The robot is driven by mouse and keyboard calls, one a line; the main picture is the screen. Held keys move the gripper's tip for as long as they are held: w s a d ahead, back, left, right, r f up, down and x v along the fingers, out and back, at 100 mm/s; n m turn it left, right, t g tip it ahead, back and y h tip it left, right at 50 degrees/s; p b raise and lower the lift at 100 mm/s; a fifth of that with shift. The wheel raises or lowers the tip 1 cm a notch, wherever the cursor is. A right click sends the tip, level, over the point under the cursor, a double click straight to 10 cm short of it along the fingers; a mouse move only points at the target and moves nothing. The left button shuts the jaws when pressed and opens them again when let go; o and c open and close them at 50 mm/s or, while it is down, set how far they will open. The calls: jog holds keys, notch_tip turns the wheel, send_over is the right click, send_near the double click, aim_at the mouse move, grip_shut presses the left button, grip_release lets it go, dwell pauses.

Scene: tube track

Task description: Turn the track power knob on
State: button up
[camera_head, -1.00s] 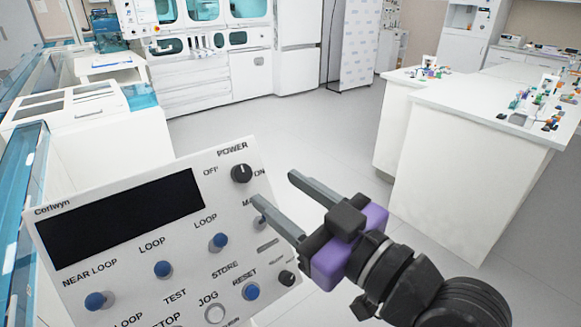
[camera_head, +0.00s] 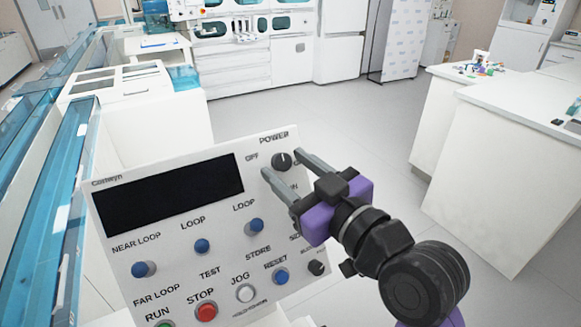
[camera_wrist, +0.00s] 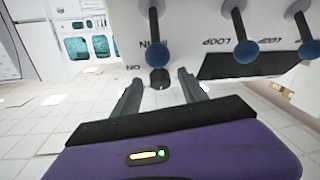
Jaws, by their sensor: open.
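The power knob (camera_head: 281,161) is a small dark round knob at the top right of the white control panel (camera_head: 108,203), below the POWER label. Its pale mark appears to point roughly upward, between OFF and the partly hidden ON. My gripper (camera_head: 282,163) is open, with one grey finger on each side of the knob in the head view. In the wrist view the dark knob (camera_wrist: 159,79) shows between the tips of my open gripper (camera_wrist: 160,75). I cannot tell whether the fingers touch it.
The panel carries a dark display (camera_head: 170,193), blue knobs, a red STOP button (camera_head: 206,312) and other buttons below and left of my gripper. A blue-sided track (camera_head: 52,200) runs along the left. A white counter (camera_head: 500,170) stands at right; open floor lies between.

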grip_shut()
